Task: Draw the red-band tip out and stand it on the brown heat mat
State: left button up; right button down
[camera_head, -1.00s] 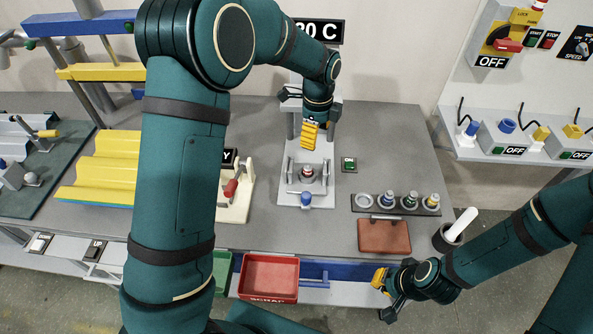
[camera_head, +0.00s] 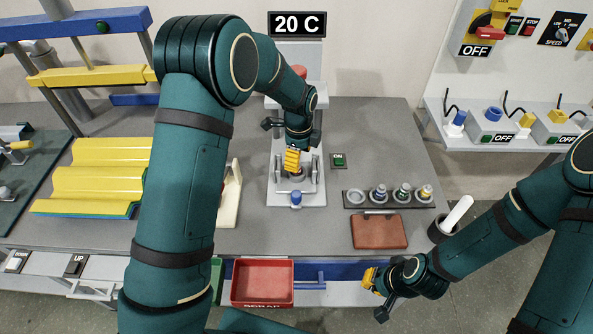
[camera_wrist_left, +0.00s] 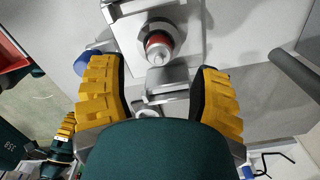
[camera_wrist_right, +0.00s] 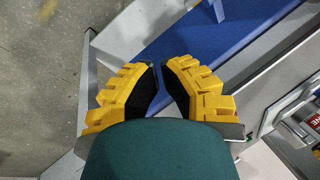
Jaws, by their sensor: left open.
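The red-band tip (camera_wrist_left: 158,45) stands in the holder of the heating stand (camera_wrist_left: 185,25), between and ahead of my left fingers in the left wrist view. My left gripper (camera_head: 293,160) is open and empty, just above the holder. It partly hides the tip in the head view. In the left wrist view its yellow fingers (camera_wrist_left: 160,85) are spread wide, apart from the tip. The brown heat mat (camera_head: 378,231) lies bare at the table's front right. My right gripper (camera_head: 370,282) hangs by the front edge. Its fingertips (camera_wrist_right: 158,65) are close together with nothing seen between them.
A rack (camera_head: 368,206) behind the mat holds blue-, green- and yellow-banded tips, with an empty socket (camera_head: 355,198) at left. A dark cup with a white handle (camera_head: 445,228) stands right of the mat. A red scrap bin (camera_head: 262,283) is below the front edge. A sign reads 20 C.

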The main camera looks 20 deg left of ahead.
pick_arm(q)
jog(key=f, duration=0.4)
jog(key=shift+a+f+b, duration=0.25)
jog(key=shift+f+b, duration=0.1)
jog(key=shift+s, duration=0.1)
grip_shut()
jog(key=shift+r, duration=0.1)
